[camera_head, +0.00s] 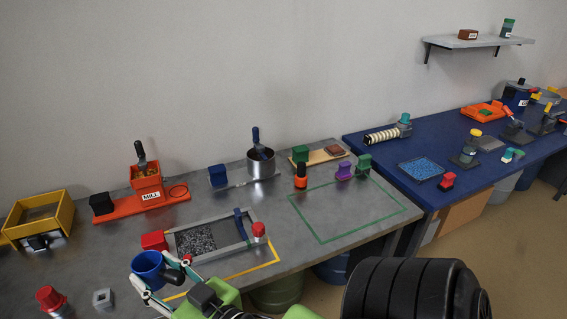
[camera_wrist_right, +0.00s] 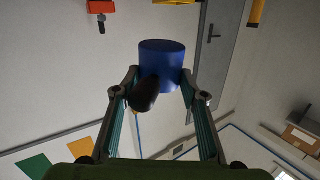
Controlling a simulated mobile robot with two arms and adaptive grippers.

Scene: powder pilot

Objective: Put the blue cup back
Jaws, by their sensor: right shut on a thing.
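The blue cup (camera_head: 147,263) is at the front left of the grey table in the head view, with its open top showing and a dark handle. My right gripper (camera_head: 155,272) is shut on it, with one finger on each side. In the right wrist view the blue cup (camera_wrist_right: 162,58) sits between the fingertips of my right gripper (camera_wrist_right: 158,82), its dark handle pointing back toward the palm. I cannot tell whether the cup is clear of the table. My left gripper does not show.
A grey-framed tray with speckled material (camera_head: 196,240) lies just behind the cup, next to a red block (camera_head: 154,241). A red-topped item (camera_head: 52,299) and a small grey block (camera_head: 103,298) stand left of it. A green outline (camera_head: 321,242) encloses bare table at right.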

